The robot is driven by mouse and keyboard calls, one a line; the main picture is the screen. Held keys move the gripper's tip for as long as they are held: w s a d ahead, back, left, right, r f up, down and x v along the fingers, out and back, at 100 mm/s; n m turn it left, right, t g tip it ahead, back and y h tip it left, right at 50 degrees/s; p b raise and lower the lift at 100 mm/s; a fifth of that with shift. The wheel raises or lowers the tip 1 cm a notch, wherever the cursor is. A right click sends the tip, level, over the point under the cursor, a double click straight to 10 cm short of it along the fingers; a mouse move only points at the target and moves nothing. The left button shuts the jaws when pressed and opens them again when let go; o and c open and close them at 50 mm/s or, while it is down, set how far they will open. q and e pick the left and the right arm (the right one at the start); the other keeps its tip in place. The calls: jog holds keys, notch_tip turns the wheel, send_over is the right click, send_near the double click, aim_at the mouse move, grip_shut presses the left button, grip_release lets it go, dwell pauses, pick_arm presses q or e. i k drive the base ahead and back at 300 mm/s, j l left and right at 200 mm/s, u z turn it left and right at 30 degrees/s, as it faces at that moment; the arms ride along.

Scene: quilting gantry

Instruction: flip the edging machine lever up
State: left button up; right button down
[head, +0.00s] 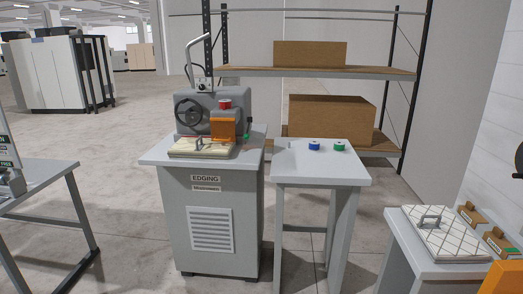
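The edging machine (212,220) stands in the middle of the head view, a grey cabinet labelled EDGING with a grey machine head (238,98) on top. A dark handwheel (188,114), a red knob (225,104) and an orange guard (223,130) show on the head. A bent light-grey bar (191,56) rises above it; I cannot tell whether this is the lever. A small green part (246,136) is at the head's right. A cream quilted pad (196,149) with a handle lies in front of the head. Neither of my grippers is in view.
A side table (322,172) with blue (314,146) and green (339,146) spools stands right of the machine. A rack with cardboard boxes (330,115) is behind. A table with a quilted block (444,232) is at lower right.

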aim_at(246, 136)
jog(key=i+l+u, duration=0.35)
jog(key=i, duration=0.25)
jog(key=i+l+u, duration=0.35)
jog(key=i+l, duration=0.15)
jog(key=i+l+u, duration=0.35)
jog(key=l, duration=0.45)
jog(key=i, duration=0.1)
